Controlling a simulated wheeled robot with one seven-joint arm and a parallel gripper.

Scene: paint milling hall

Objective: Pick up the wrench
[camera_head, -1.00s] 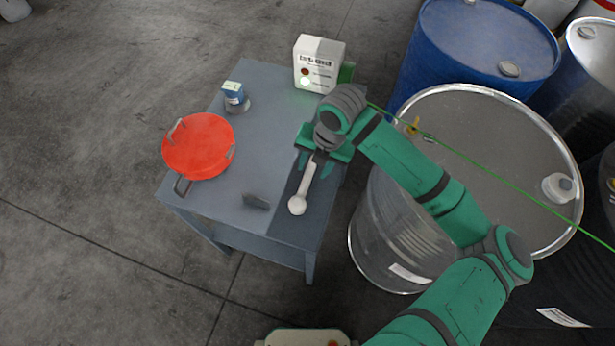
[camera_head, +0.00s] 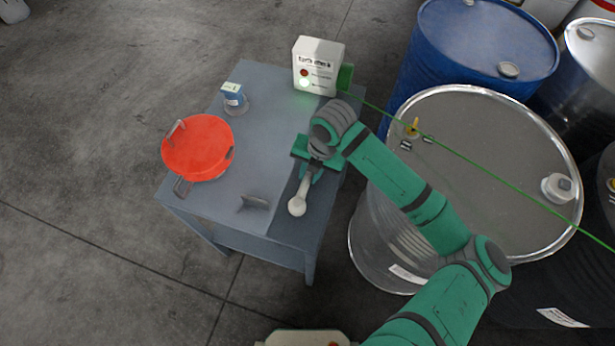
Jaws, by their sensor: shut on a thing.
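The wrench (camera_head: 299,203) is a pale grey bar with a rounded near end, on the right part of the blue-grey table (camera_head: 262,145). My green gripper (camera_head: 308,176) points down over its far part and is shut on it. The far end of the wrench is hidden under my gripper and wrist. I cannot tell whether the wrench touches the tabletop.
A white control box (camera_head: 318,66) stands at the back. A small grey bracket (camera_head: 254,203) lies left of the wrench. A steel drum (camera_head: 480,160) stands close on the right.

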